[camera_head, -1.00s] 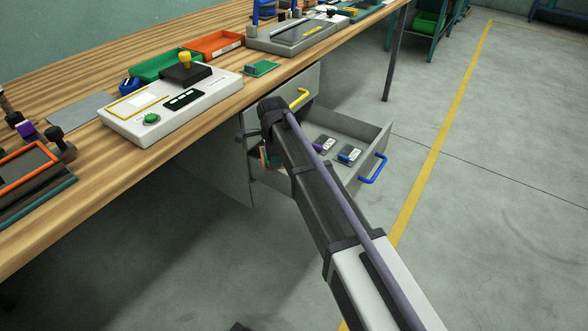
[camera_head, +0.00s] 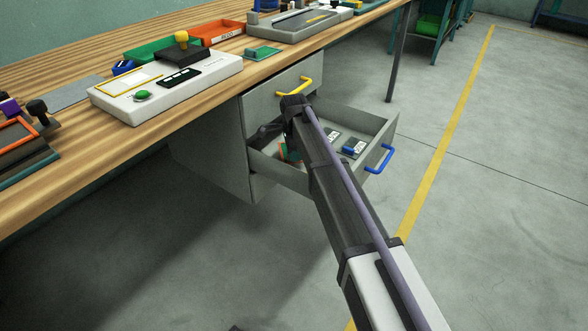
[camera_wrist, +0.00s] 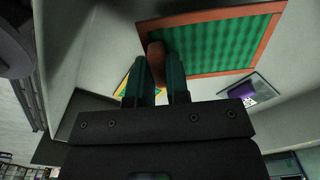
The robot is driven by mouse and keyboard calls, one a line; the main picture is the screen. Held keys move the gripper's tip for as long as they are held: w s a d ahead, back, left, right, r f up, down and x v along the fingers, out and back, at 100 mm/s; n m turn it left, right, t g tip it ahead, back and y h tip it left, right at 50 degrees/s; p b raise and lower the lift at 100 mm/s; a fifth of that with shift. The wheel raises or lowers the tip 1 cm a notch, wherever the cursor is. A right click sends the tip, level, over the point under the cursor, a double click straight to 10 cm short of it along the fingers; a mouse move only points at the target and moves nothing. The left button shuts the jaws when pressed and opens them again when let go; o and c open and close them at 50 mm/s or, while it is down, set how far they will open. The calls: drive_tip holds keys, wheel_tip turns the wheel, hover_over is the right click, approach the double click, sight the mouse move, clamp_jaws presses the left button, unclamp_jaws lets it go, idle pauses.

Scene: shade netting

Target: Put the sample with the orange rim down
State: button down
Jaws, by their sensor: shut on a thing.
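The sample with the orange rim (camera_wrist: 222,42) is a green netting panel with an orange-brown border, in the upper part of the wrist view. My gripper (camera_wrist: 157,68) is shut on an orange-brown tab at the panel's near edge. In the head view a small green and orange patch of the sample (camera_head: 284,151) shows beside my arm, at the left part of the open drawer (camera_head: 386,128). My arm hides the rest of it and the gripper there. I cannot tell whether the sample touches the drawer floor.
A sample with a purple tag (camera_wrist: 243,91) lies right of the held panel. A yellow-edged sample (camera_wrist: 125,88) shows behind the fingers. A blue-tagged sample (camera_head: 354,147) lies in the drawer. The drawer has a blue handle (camera_head: 379,159); the one above has a yellow handle (camera_head: 295,87).

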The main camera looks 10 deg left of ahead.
wheel_tip(320, 180, down, 4)
drive_tip(key=b, duration=0.4)
drive_tip(key=shift+r+p, duration=0.3)
drive_tip(key=shift+f, duration=0.25)
drive_tip(key=c, duration=1.1)
unclamp_jaws()
drive_tip(key=shift+r, duration=0.1)
wheel_tip(320, 180, up, 13)
drive_tip(key=p, duration=1.2)
drive_tip(key=shift+f, duration=0.3)
